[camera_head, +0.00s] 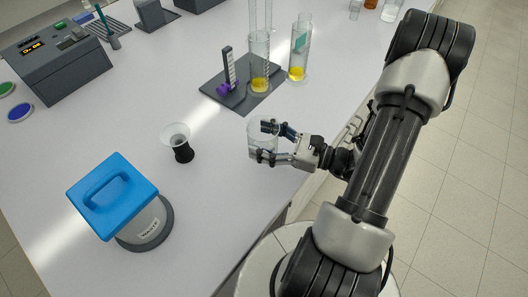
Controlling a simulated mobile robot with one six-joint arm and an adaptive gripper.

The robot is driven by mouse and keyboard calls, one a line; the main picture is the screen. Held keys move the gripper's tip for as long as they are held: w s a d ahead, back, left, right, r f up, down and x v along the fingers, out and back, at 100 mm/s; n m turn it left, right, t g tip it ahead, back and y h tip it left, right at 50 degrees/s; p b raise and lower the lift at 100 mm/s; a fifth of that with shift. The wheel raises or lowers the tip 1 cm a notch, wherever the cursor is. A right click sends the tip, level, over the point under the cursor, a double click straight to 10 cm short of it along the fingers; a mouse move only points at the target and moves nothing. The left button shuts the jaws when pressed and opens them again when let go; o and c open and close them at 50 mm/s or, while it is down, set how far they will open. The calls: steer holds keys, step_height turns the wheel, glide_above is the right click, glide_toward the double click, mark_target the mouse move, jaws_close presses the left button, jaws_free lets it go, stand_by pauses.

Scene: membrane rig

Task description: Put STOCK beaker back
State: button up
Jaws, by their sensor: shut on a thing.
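My gripper (268,143) is shut on a clear glass beaker (262,136) near the bench's front edge. The beaker looks upright; its contents and any label cannot be made out. I cannot tell whether its base touches the bench or hangs just above it. The gripper reaches in from the right, with one finger on each side of the glass.
A dark plate (234,99) with a clamp and a cylinder of yellow liquid (259,77) stands behind the beaker; another cylinder (298,72) is beside it. A funnel on a black stand (179,148) and a blue-lidded waste container (113,194) stand left. Bench between is clear.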

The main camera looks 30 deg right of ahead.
steer(key=shift+f+b, duration=0.8)
steer(key=shift+f, duration=1.4)
steer(key=shift+f, duration=0.2)
steer(key=o, duration=1.2)
steer(key=shift+o, duration=0.2)
steer(key=shift+r, duration=0.1)
steer(key=shift+s+d+r, duration=0.1)
steer(key=shift+r, duration=0.05)
steer(key=p+v, duration=0.2)
steer(key=v, duration=0.9)
steer(key=shift+s+d+p, duration=0.25)
steer(key=shift+s+p, duration=0.05)
steer(key=shift+p, duration=0.1)
